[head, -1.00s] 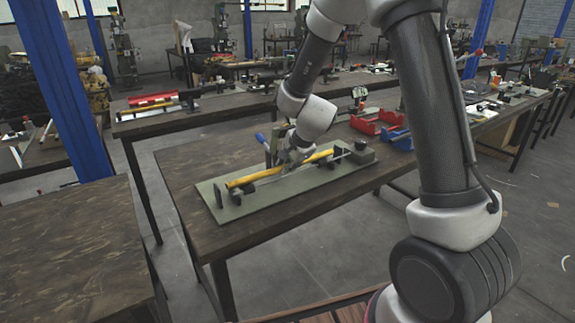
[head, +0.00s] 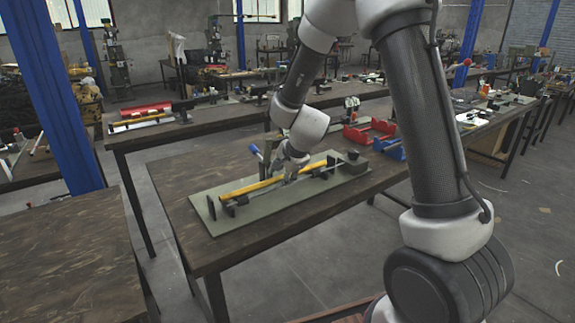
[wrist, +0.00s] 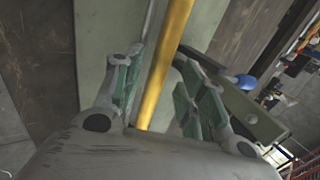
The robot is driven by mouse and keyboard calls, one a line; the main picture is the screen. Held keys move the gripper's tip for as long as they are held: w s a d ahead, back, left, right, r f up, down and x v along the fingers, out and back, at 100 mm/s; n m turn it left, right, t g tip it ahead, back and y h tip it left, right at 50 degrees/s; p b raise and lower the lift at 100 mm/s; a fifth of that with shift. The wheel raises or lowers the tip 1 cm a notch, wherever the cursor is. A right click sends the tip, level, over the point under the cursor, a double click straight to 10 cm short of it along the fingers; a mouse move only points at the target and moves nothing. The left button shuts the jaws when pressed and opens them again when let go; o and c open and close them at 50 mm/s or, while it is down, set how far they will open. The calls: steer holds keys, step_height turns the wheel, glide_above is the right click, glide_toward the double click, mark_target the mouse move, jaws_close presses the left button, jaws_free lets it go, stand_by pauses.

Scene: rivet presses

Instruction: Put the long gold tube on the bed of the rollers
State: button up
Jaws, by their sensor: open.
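The long gold tube (head: 255,187) lies lengthwise along the roller fixture on the bench, at its dark supports (head: 228,207). Whether it rests fully on the rollers is hard to tell. In the wrist view the tube (wrist: 166,55) runs between my fingers. My gripper (wrist: 160,78) is open, with finger pads on both sides of the tube and a gap visible on the right. In the head view my gripper (head: 289,177) is low over the right half of the tube and hides part of the fixture.
The fixture has a grey-green base plate (head: 290,198), a blue-handled lever (head: 256,150) behind the tube and a dark block (head: 353,160) at its right end. Red (head: 357,134) and blue (head: 388,148) bins stand at the bench's right. The bench's front left is clear.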

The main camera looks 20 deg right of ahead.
steer(key=s+d+r+n, duration=0.3)
steer(key=s+d+r, duration=0.1)
steer(key=s+r, duration=0.5)
steer(key=s+d+r+n, duration=0.4)
steer(key=s+d+r, duration=0.1)
steer(key=s+r, duration=0.35)
steer(key=s+d+r+n+g+h, duration=0.1)
steer(key=s+d+n, duration=0.2)
steer(key=s, duration=0.5)
steer(key=s+d+r+n+g+h, duration=0.1)
steer(key=s+n, duration=0.3)
steer(key=s, duration=0.4)
steer(key=shift+s+d, duration=0.2)
steer(key=shift+d, duration=0.7)
steer(key=shift+r, duration=0.1)
